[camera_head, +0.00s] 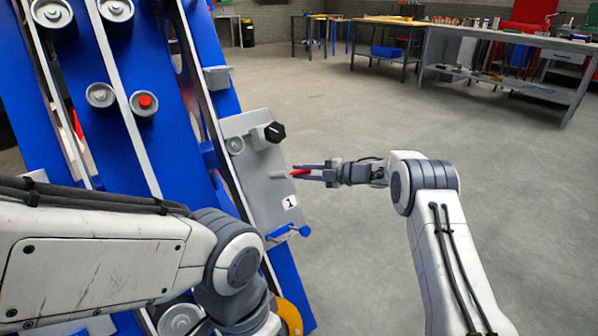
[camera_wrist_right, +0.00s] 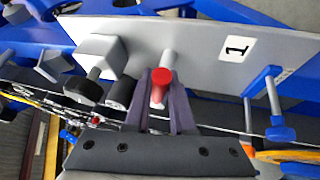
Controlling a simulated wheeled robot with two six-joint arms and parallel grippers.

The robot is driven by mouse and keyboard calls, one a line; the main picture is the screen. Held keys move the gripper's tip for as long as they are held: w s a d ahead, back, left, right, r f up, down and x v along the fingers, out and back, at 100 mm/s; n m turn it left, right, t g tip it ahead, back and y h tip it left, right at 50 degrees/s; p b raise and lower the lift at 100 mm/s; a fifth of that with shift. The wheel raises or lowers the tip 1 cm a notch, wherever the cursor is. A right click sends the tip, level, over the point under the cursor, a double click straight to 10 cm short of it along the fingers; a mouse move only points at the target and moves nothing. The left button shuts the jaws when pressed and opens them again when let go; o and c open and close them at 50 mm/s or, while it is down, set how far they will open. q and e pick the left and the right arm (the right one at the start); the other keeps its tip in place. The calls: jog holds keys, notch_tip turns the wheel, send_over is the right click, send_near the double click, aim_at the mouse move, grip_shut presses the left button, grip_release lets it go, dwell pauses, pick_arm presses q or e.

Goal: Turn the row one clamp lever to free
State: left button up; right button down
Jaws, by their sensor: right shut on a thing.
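The row one clamp lever (camera_head: 299,173) is a pale rod with a red end, standing out from a grey plate (camera_head: 268,190) labelled 1. My right gripper (camera_head: 306,173) reaches it from the right, its fingers shut around the red end. In the right wrist view the red end (camera_wrist_right: 161,75) shows between the two dark fingertips (camera_wrist_right: 161,92), and the pale rod runs on to the plate (camera_wrist_right: 200,35). My left arm crosses the lower left of the head view; its gripper is out of the picture.
A black knob (camera_head: 275,132) sits on the plate above the lever, and a blue T-shaped handle (camera_head: 288,233) sits below it. The blue chassis frame (camera_head: 183,120) with grey rollers fills the left. Open floor lies to the right; workbenches (camera_head: 500,40) stand far back.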

jog(key=shift+w+d, duration=0.1)
jog(key=shift+d, duration=0.05)
jog(key=c, duration=0.8)
grip_release()
jog(key=shift+o, duration=0.2)
jog(key=p+v, duration=0.3)
jog(key=v, duration=0.7)
jog(key=shift+d, duration=0.15)
jog(key=shift+r, duration=0.15)
